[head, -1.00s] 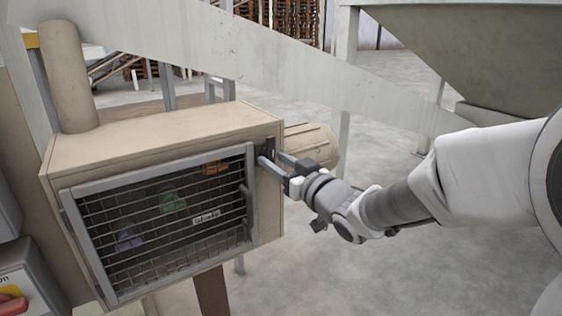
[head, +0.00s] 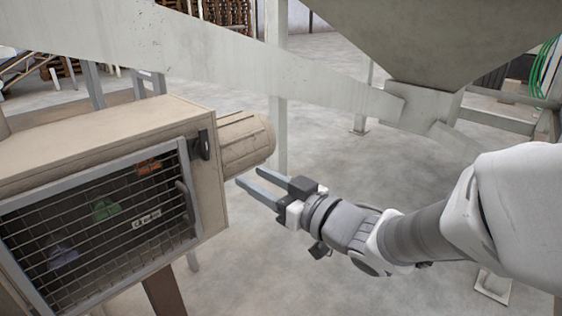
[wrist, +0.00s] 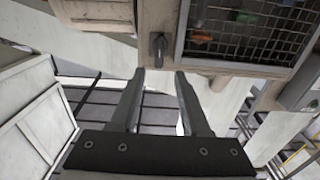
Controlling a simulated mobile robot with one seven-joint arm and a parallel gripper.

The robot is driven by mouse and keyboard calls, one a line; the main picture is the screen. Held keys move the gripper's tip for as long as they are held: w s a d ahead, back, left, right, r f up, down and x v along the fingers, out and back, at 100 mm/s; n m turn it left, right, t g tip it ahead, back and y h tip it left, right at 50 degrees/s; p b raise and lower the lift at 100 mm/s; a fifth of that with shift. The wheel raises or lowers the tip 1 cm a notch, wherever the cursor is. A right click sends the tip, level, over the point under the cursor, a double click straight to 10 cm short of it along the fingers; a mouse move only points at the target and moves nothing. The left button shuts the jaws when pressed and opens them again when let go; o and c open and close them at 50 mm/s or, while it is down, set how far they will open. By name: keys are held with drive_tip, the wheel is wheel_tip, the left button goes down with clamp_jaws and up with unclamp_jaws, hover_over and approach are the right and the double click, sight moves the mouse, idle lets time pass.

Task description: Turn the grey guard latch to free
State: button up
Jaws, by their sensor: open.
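The guard latch (head: 203,145) is a small dark grey lever on the beige box, beside the upper right corner of the mesh guard (head: 110,212). It appears upright in the head view. In the wrist view the latch (wrist: 158,48) lies just beyond the fingertips, in line with the gap between them. My gripper (head: 249,177) is open and empty, to the right of the box and clear of the latch. Its two fingers also show in the wrist view (wrist: 160,73). No part hides the latch.
The beige box (head: 110,135) has a rounded motor housing (head: 245,140) behind its right side. A sloping pale beam (head: 240,65) crosses behind it, and a hopper (head: 420,35) hangs at upper right.

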drive_tip(key=shift+b+v, duration=1.3)
drive_tip(key=shift+v, duration=0.3)
drive_tip(key=w+d+r+m+t+h+p, duration=0.1)
drive_tip(key=d+m+h+p, duration=0.1)
drive_tip(key=d+m+h, duration=0.35)
drive_tip(key=w+d+r+m+t+h+p, duration=0.1)
drive_tip(key=d+r+m+h+p, duration=0.1)
drive_tip(key=d+h, duration=0.65)
drive_tip(key=s+d+f+m+g+p, duration=0.1)
drive_tip(key=s+g, duration=0.3)
drive_tip(key=s, duration=0.4)
drive_tip(key=s+d+f+m+g+p, duration=0.1)
drive_tip(key=s+d+f+g+p, duration=0.1)
drive_tip(key=s, duration=0.6)
drive_tip(key=shift+s+d+f+g+p, duration=0.25)
drive_tip(key=shift+g+p, duration=0.25)
drive_tip(key=shift+g, duration=0.5)
